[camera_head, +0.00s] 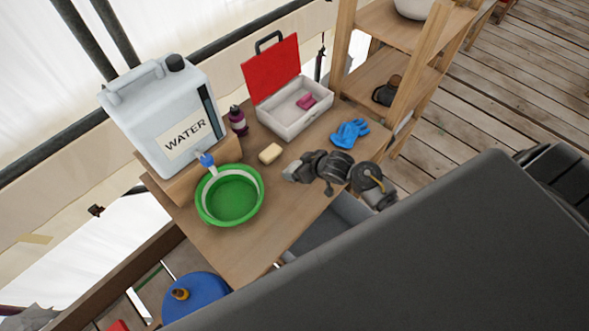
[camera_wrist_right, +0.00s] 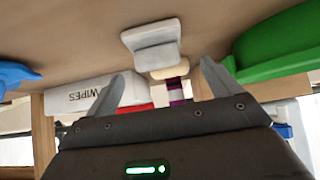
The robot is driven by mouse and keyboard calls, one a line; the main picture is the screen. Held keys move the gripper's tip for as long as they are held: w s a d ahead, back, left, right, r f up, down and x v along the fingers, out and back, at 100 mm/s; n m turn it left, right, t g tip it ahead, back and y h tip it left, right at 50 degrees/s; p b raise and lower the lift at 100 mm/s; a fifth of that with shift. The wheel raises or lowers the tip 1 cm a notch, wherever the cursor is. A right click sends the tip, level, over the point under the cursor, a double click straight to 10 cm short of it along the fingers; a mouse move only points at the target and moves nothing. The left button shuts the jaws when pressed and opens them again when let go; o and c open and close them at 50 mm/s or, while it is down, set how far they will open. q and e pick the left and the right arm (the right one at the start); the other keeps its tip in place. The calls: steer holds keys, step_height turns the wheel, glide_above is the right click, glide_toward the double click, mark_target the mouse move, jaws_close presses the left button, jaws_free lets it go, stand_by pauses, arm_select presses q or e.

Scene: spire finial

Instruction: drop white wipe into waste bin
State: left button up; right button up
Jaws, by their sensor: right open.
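A white wipe (camera_wrist_right: 152,42) shows in the wrist view, in front of and between the two fingers of my right gripper (camera_wrist_right: 163,75), not held. My right gripper (camera_head: 300,168) is open, low over the table in the head view, pointing toward the beige soap block (camera_head: 270,153). In the head view the wipe cannot be told clearly from the light gripper tips. My left gripper is not in view.
A green basin (camera_head: 232,203), water jug (camera_head: 165,115), purple bottle (camera_head: 237,120), open white wipes box (camera_head: 289,121) with red lid (camera_head: 270,68), and blue glove (camera_head: 350,132) surround the gripper. A wooden shelf (camera_head: 393,75) stands beyond. The table's front edge is bare.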

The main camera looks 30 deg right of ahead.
mark_target(295, 166)
steer(key=shift+w, duration=0.1)
steer(key=p+x, duration=0.1)
steer(key=x, duration=0.3)
steer(key=shift+f, duration=0.15)
steer(key=shift+w+a+f+p, duration=0.1)
steer(key=shift+w+f+p, duration=0.15)
steer(key=shift+f+p, duration=0.05)
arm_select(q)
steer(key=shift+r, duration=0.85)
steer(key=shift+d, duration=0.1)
arm_select(e)
steer(key=shift+c, duration=0.4)
steer(key=c, duration=1)
